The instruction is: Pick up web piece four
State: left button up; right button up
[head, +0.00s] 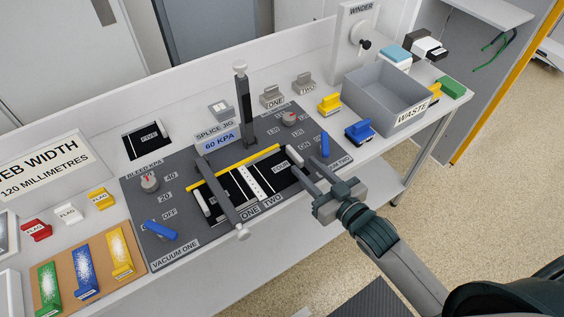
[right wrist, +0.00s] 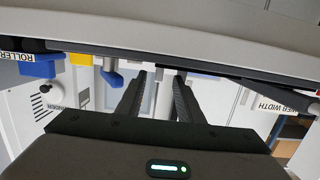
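Web piece four (head: 281,168), a black sheet marked FOUR, lies on the right half of the dark splice jig (head: 190,175). A pale bar (head: 294,155) sits at its right end. My right gripper (head: 303,167) reaches in from the lower right, with its fingers beside that bar. In the right wrist view the fingers (right wrist: 157,90) stand apart, with a pale upright shape in line with the gap. I cannot tell whether they touch anything. Another black piece, marked FIVE (head: 148,139), lies behind the jig at the left. My left gripper is not in view.
A yellow strip (head: 235,167) and a dark hinged bar (head: 222,195) cross the jig. A dark post (head: 244,105) stands behind. Blue levers (head: 161,230) and (head: 325,145) sit at both ends. A grey waste bin (head: 385,97) and blue roller (head: 359,132) are at the right.

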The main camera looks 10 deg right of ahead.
aim_at(295, 153)
jog(key=shift+w+a, duration=0.25)
jog(key=shift+w, duration=0.3)
jog(key=shift+f, duration=0.1)
jog(key=shift+w+a+p, duration=0.1)
jog(key=shift+w+p, duration=0.2)
jog(key=shift+w, duration=0.1)
jog(key=x, duration=0.2)
jog(key=p+x, duration=0.1)
jog(key=x, duration=0.1)
jog(key=shift+r+p, duration=0.2)
jog(key=shift+p, duration=0.1)
jog(key=shift+w+f, duration=0.1)
jog(key=shift+w, duration=0.15)
jog(key=shift+c, duration=0.4)
grip_shut()
